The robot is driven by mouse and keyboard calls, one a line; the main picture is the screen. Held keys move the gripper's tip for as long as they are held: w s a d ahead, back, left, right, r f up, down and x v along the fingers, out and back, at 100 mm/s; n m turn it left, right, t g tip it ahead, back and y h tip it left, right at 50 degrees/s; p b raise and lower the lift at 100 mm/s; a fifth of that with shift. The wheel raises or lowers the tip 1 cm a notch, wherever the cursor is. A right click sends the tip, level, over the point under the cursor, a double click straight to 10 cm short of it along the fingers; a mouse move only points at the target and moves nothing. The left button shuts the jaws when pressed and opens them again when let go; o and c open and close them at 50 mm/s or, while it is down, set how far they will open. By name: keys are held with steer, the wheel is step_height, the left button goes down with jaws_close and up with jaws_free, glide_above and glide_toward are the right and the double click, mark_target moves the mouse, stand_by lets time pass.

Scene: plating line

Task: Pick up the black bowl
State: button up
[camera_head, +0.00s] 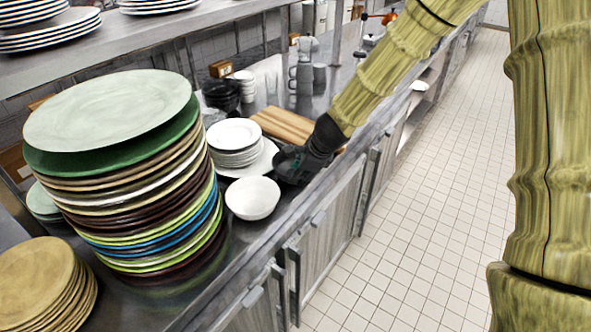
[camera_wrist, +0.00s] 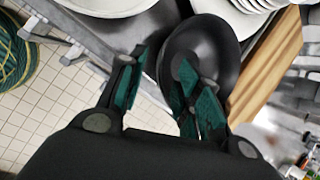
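The black bowl (camera_wrist: 207,40) shows in the upper middle of the wrist view, near the counter's front edge. My gripper (camera_wrist: 158,72) is open, with its two teal-padded fingers apart. One finger reaches over the inside of the bowl and the other is outside its left rim, so the near rim lies between them. I cannot tell whether either finger touches it. In the head view my gripper (camera_head: 299,158) is low at the counter edge, and the bowl is a dark shape mostly merged with it.
A white bowl (camera_head: 252,198) stands close by, left of my gripper. White plates (camera_head: 234,136) and a wooden board (camera_head: 287,125) are just behind. A tall stack of coloured plates (camera_head: 110,110) fills the left. Dark bowls (camera_head: 221,95) stand further back. The tiled floor (camera_head: 430,210) is clear.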

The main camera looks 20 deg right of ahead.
steer(key=shift+w+p+x, duration=0.25)
steer(key=shift+p+x, duration=0.35)
steer(key=shift+x, duration=2)
steer(key=shift+a, duration=0.1)
jaws_close()
